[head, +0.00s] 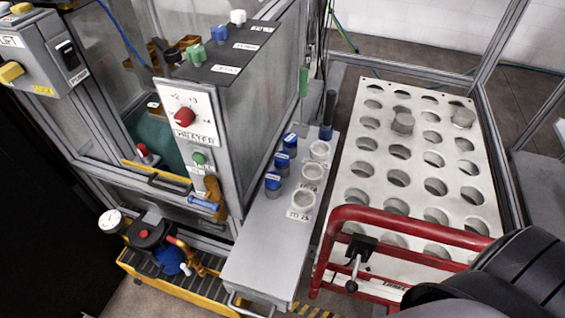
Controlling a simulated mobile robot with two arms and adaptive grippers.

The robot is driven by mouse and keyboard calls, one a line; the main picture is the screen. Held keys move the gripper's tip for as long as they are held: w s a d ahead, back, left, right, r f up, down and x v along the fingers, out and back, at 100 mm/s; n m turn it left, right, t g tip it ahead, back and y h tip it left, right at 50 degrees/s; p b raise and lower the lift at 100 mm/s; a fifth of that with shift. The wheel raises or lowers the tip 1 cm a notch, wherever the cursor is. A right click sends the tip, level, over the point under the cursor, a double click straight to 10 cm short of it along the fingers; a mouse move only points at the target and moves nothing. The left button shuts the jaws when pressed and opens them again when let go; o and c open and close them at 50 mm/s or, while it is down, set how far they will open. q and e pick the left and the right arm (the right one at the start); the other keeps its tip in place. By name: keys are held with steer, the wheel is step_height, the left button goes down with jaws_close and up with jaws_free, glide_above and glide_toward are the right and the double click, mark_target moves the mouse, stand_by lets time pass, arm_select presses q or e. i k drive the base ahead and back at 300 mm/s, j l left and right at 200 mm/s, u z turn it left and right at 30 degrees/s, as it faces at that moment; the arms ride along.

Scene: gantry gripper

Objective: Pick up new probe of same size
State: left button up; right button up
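Several blue-topped cylindrical pieces that may be probes stand in a row on a narrow grey bench (255,262): a near one (273,185), a middle one (281,162) and a far one (290,143). A taller piece with a dark handle and blue base (328,115) stands at the bench's far end. Beside them are round pale holders or rings, a near one (303,200), a middle one (312,173) and a far one (320,150), with labels too small to read surely. Neither gripper shows; a dark part of my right arm fills the lower right corner.
A heater cabinet (190,118) borders the bench on the left.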

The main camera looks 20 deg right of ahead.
mark_target(281, 158)
steer(key=i+j+z, duration=0.1)
steer(key=j+z, duration=0.4)
steer(key=j, duration=0.4)
steer(key=j+z, duration=0.45)
steer(key=j, duration=0.4)
steer(key=k, duration=0.05)
